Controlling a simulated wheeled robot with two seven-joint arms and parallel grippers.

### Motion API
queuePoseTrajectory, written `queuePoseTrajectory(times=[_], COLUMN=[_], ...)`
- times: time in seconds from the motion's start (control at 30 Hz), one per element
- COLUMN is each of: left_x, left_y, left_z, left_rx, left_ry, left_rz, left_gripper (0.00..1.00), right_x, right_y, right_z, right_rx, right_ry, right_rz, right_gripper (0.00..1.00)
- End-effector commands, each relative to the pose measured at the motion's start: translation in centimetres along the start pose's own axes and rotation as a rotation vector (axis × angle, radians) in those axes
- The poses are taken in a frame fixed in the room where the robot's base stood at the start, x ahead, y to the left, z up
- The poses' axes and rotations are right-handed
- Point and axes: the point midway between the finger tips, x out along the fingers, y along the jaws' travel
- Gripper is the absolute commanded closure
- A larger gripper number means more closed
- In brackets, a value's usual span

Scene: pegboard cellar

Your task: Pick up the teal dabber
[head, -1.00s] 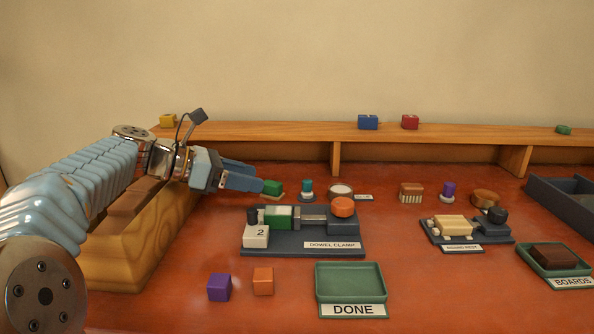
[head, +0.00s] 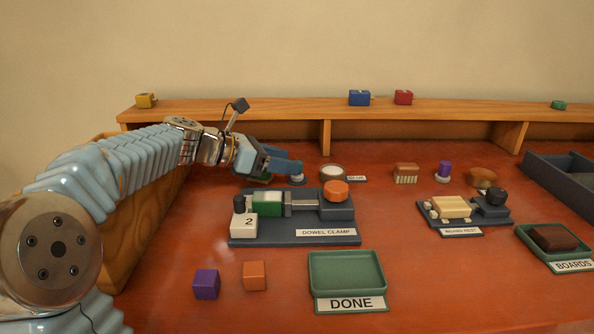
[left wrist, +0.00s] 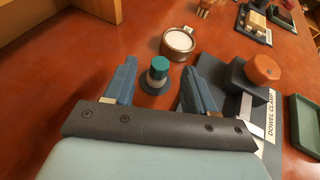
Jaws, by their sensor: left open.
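The teal dabber (left wrist: 160,66) has a teal cap and a white lower body and stands upright on a round blue-grey base, seen in the left wrist view. In the head view only its lower part (head: 297,180) shows, the rest being hidden by my left gripper (head: 290,167). My left gripper is open, with one blue finger on each side of the dabber in the left wrist view. The dabber appears between the fingertips, with a gap to each finger; whether it is fully between them in depth I cannot tell. My right gripper is not in view.
A round tin with white contents (head: 332,172) stands just right of the dabber. The dowel clamp (head: 290,236) with its orange knob lies in front. A wooden shelf (head: 260,110) runs behind. A brush (head: 406,172) and a purple dabber (head: 444,170) stand further right.

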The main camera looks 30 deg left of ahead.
Motion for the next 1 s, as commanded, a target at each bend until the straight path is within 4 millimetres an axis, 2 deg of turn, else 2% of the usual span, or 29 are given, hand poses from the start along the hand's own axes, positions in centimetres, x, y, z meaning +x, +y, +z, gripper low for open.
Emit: queuePoseTrajectory(times=[0.17, 0.4, 0.47, 0.77, 1.0], left_x=[2.2, 2.5, 2.4, 2.4, 2.4], left_y=[0.0, 0.0, 0.0, 0.0, 0.0], left_z=[0.0, 0.0, 0.0, 0.0, 0.0], left_rx=[-0.001, -0.001, 0.000, 0.000, 0.000], left_ry=[0.000, 0.000, 0.000, 0.000, 0.000], left_rz=[-0.002, 0.001, 0.001, 0.001, 0.001], left_gripper=[0.45, 0.45, 0.52, 0.98, 1.00], right_x=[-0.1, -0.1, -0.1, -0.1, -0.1], right_y=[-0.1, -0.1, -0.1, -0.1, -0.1], right_z=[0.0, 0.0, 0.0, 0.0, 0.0], right_rx=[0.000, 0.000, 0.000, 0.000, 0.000], right_ry=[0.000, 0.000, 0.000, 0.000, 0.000], right_rz=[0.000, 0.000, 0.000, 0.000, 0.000], right_gripper=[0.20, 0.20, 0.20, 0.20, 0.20])
